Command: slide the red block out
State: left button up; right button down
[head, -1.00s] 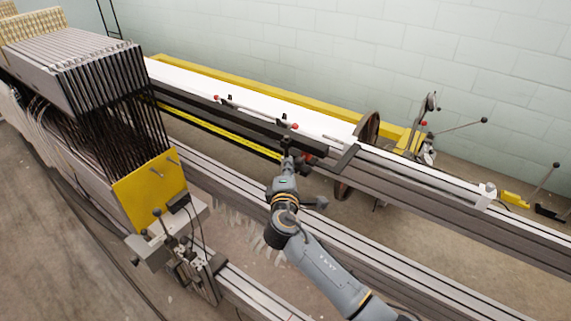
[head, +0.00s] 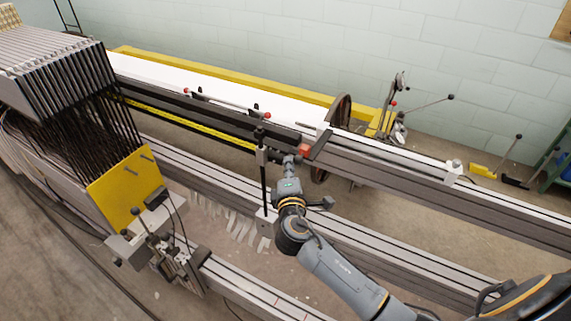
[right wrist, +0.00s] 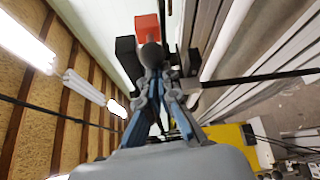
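The red block (head: 307,150) shows at the front edge of the long rail, beside a dark bar piece. It also shows in the right wrist view (right wrist: 146,27), near the top, just beyond a black ball knob (right wrist: 151,53). My right gripper (head: 294,159) is just left of and below the red block in the head view. In the right wrist view its two fingers (right wrist: 155,80) come together at the knob and look shut on it. Whether the knob is fixed to the red block is hidden. My left gripper is in neither current view.
A black upright rod (head: 264,180) stands close to the left of my right gripper. The grey rail (head: 400,175) runs behind the gripper. A yellow plate (head: 125,190) and clamp parts stand at left. A spoked wheel (head: 339,113) is behind the rail.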

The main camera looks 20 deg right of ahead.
jog(key=v, duration=1.2)
